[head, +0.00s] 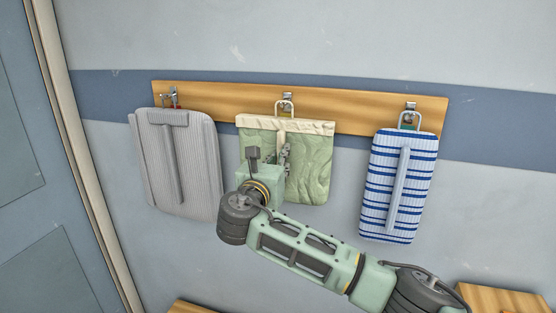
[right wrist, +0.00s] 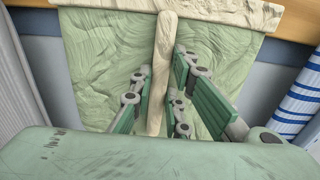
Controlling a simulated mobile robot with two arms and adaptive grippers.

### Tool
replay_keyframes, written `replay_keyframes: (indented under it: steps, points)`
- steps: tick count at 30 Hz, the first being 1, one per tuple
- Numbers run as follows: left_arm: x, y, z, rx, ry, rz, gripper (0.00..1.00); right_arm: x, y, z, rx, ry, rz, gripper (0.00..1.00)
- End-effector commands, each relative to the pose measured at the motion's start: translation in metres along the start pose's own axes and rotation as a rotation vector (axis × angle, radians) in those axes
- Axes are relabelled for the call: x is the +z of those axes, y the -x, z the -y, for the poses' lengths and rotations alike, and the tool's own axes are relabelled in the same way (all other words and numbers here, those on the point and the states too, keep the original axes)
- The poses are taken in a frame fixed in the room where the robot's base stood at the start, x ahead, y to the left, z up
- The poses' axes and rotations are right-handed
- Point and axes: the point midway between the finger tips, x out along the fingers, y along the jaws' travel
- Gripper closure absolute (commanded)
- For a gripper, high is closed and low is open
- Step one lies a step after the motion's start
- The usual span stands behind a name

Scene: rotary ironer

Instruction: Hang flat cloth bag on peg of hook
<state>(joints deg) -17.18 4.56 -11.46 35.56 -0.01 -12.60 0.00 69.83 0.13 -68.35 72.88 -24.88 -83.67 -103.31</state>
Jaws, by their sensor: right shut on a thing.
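The flat cloth bag (head: 310,165) is pale green with a cream top band and a wire loop (head: 285,104). It is upright against the wall at the middle hook (head: 288,95). The loop overlaps this hook, but I cannot tell whether it is over the peg. My right gripper (head: 284,154) is in front of the bag and shut on its upright cream strip. In the right wrist view the fingers (right wrist: 158,92) stand on both sides of the strip, with the green cloth (right wrist: 95,60) behind. My left gripper is not in view.
A grey ribbed bag (head: 200,160) is at the left hook (head: 170,98), and a blue-striped bag (head: 378,190) is at the right hook (head: 410,107). The hooks are on a wooden rail (head: 235,98). Wooden surfaces show at the lower right (head: 500,298) and bottom left. A door (head: 40,180) is at left.

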Motion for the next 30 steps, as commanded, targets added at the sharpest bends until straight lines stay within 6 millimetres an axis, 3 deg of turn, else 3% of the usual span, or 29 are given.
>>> replay_keyframes:
  steps: [13, 14, 21, 30]
  points:
    - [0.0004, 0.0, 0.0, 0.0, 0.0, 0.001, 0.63, 0.0007, 0.0002, -0.0002, 0.0, -0.001, 0.001, 1.0]
    - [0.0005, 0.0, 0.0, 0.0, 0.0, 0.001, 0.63, 0.0007, 0.0002, -0.0002, 0.0, -0.001, 0.001, 0.84]
    - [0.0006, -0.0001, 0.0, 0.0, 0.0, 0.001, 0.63, 0.0005, 0.0002, -0.0002, 0.0, -0.001, 0.001, 0.63]
    - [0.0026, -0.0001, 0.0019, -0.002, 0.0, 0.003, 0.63, -0.0006, 0.0009, -0.0002, 0.001, 0.0, -0.001, 0.63]
